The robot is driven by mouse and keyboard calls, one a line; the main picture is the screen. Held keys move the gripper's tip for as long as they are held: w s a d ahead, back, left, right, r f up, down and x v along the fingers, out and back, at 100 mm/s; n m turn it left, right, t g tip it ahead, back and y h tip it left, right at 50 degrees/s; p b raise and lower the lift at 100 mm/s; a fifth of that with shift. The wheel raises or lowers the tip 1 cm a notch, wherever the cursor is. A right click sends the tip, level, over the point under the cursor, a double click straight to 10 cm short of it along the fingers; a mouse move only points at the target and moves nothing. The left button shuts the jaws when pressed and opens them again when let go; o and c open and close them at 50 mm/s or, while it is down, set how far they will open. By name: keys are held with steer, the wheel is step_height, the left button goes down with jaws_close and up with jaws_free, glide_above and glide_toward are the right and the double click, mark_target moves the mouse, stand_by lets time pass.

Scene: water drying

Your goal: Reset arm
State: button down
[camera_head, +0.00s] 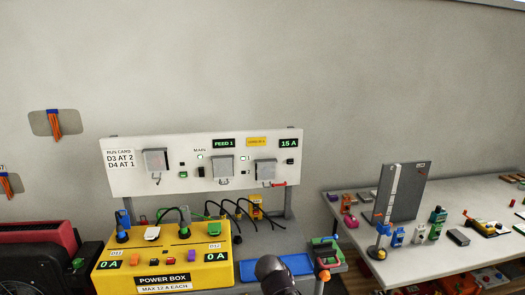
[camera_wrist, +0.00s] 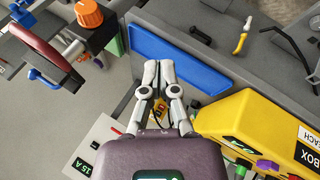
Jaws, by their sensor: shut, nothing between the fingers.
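My gripper (camera_wrist: 158,68) shows in the wrist view with its two grey fingers together and nothing between them. It is over the grey bench, beside the blue mat (camera_wrist: 185,62). The yellow power box (camera_wrist: 235,120) is to its right in that view. In the head view a dark rounded part of my arm rises at the bottom edge, in front of the blue mat (camera_head: 262,271). My fingertips cannot be made out in the head view.
The yellow power box (camera_head: 165,267) with plugs and cables stands at the left of the bench. A white panel (camera_head: 130,178) stands behind it. A vise-like fixture (camera_head: 325,255) is right of the mat. A white table (camera_head: 440,255) with several small items is farther right.

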steer(key=s+d+f+m+g+y, duration=0.3)
steer(key=s+d+m+g+y, duration=0.1)
steer(key=s+d, duration=0.4)
steer(key=shift+d+f+m+g, duration=0.2)
steer(key=shift+d+m+g, duration=0.35)
steer(key=shift+g, duration=0.25)
steer(key=shift+w+a, duration=0.1)
steer(key=shift+a, duration=0.05)
stand_by(0.4)
stand_by(0.3)
